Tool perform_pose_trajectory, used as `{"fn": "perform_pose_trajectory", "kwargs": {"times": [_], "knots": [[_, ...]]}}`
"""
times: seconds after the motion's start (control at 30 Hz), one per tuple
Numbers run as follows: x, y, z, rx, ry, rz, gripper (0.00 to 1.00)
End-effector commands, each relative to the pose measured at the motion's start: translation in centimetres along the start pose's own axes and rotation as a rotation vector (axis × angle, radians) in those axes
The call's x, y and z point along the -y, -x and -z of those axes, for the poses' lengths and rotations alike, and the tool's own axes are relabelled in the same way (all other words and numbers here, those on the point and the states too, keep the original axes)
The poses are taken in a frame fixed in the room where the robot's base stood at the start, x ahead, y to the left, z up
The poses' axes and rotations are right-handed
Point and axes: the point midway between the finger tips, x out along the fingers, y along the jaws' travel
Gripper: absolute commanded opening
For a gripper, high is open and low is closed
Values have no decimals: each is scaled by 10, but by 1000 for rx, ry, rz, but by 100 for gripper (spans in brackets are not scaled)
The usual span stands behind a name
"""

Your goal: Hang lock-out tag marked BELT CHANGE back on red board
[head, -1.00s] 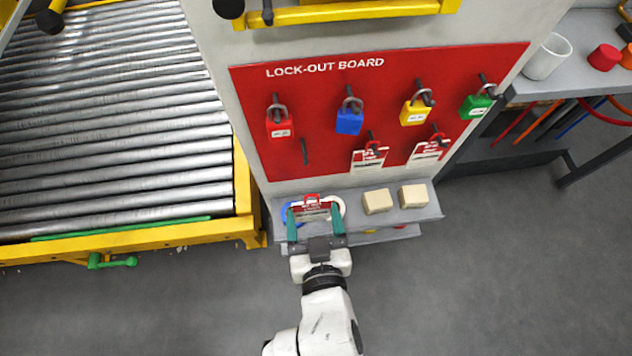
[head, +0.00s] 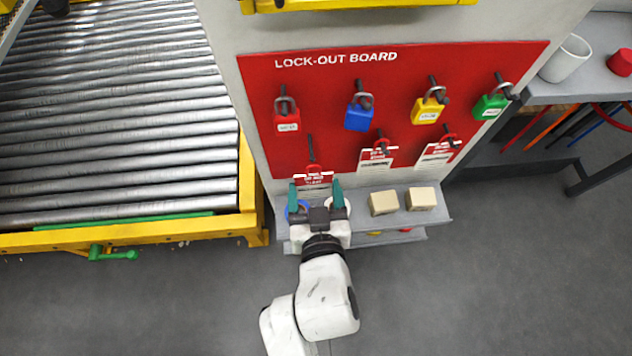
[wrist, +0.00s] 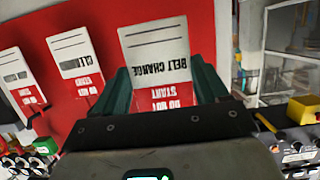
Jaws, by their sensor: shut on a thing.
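The white and red tag marked BELT CHANGE (wrist: 156,50) is between the green fingers of my gripper (wrist: 161,78) in the wrist view, its print upside down there. In the head view the tag (head: 313,178) is at the lower left of the red lock-out board (head: 262,110), just beyond my gripper (head: 315,186). My gripper is shut on the tag. The tag's red top loop is close to the lower end of the dark left peg (head: 310,147); I cannot tell whether the loop is around the peg or in front of it.
Two other tags (head: 376,157) (head: 437,152) hang on the lower row. Red (head: 287,121), blue (head: 359,117), yellow (head: 427,110) and green (head: 490,106) padlocks hang above. A grey shelf (head: 443,219) below holds two beige blocks (head: 384,203) (head: 421,198). A roller conveyor (head: 110,130) stands left.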

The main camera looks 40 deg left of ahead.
Motion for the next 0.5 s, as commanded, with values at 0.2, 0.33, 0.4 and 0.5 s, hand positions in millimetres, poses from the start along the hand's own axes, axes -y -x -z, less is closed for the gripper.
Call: {"fn": "perform_pose_trajectory", "kwargs": {"times": [0.2,0.33,0.4,0.5], "knots": [[0,-12,2,-2,1,0,44],[0,-19,3,-1,1,0,44],[0,-23,4,-1,1,0,44],[0,-28,5,-1,1,0,44]]}}
